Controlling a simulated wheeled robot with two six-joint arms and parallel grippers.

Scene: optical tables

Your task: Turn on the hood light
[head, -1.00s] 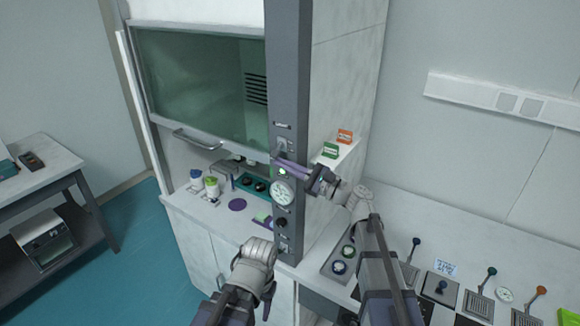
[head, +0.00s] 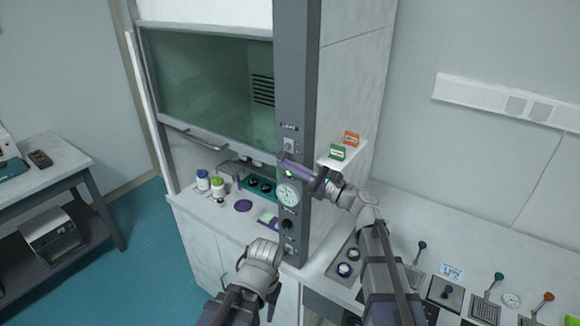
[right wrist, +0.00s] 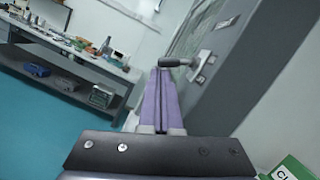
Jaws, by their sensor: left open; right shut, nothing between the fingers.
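The fume hood (head: 205,85) stands at centre left, with a dark grey control post (head: 296,65) on its right front edge. A small switch (head: 289,145) sits on a pale plate beneath a label on the post; in the right wrist view its lever (right wrist: 178,62) sticks out from the plate. My right gripper (head: 284,160) is shut and empty, its purple fingers just below the switch. In the right wrist view its fingertips (right wrist: 160,70) are close to the lever; whether they touch is unclear. My left gripper (head: 262,262) is low in front of the hood, away from the switch, its fingers mostly hidden.
A round gauge (head: 287,195) and a black knob (head: 287,224) are lower on the post. A small shelf (head: 352,153) with green and orange boxes juts from the hood's side, near my right wrist. Bottles (head: 217,187) stand on the hood worktop. A side bench (head: 60,165) is at left.

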